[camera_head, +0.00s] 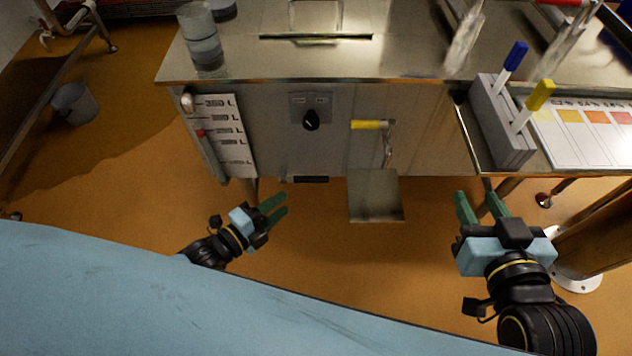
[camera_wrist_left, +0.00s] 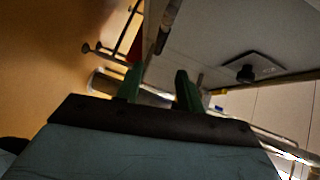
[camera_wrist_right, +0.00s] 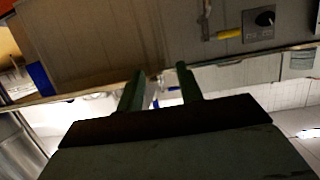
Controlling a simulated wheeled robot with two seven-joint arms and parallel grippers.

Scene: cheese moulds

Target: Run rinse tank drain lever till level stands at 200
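The rinse tank front (camera_head: 270,140) stands ahead of me. A yellow-handled lever (camera_head: 368,124) sits on its right part, with the handle lying level; it also shows in the right wrist view (camera_wrist_right: 230,34). A level gauge (camera_head: 228,135) with litre labels is at the tank's left edge. Its red marker (camera_head: 200,133) is near the second and third labels, whose figures are too blurred to read surely. My left gripper (camera_head: 279,206) is open and empty, below and left of the lever. My right gripper (camera_head: 480,202) is open and empty, below and right of it.
A black knob (camera_head: 310,120) is on a plate left of the lever. A metal flap (camera_head: 375,195) hangs below the lever. A grey holder (camera_head: 500,130) with blue and yellow pens and a colour chart (camera_head: 590,135) are at right. Open floor lies between my grippers.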

